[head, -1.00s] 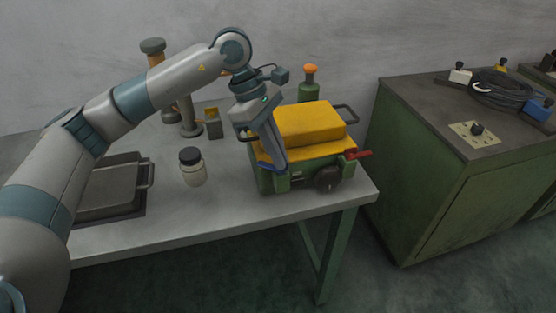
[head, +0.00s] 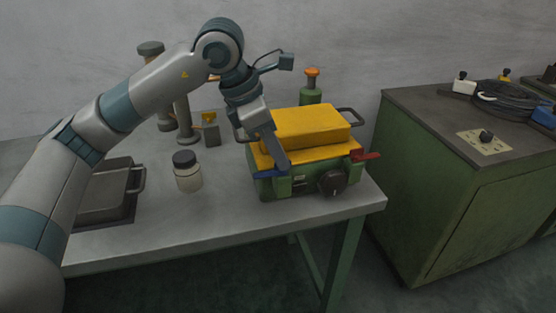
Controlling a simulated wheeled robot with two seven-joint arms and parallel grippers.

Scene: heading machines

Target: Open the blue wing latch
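The blue wing latch (head: 267,174) sticks out at the front left corner of a green machine (head: 300,188) with a yellow top (head: 310,128). It looks roughly level. My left gripper (head: 282,165) points down at this corner, with its fingertips right at the latch's inner end. I cannot tell whether they touch it. The fingers show edge-on, so their gap is not visible. A matching red wing latch (head: 367,156) sticks out at the machine's right side. My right gripper is not in view.
A dark round knob (head: 333,183) is on the machine's front. A jar (head: 187,172) and a grey metal tray (head: 104,196) stand left on the table (head: 215,220). A green bottle (head: 311,90) stands behind the machine. A green cabinet (head: 440,190) stands to the right.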

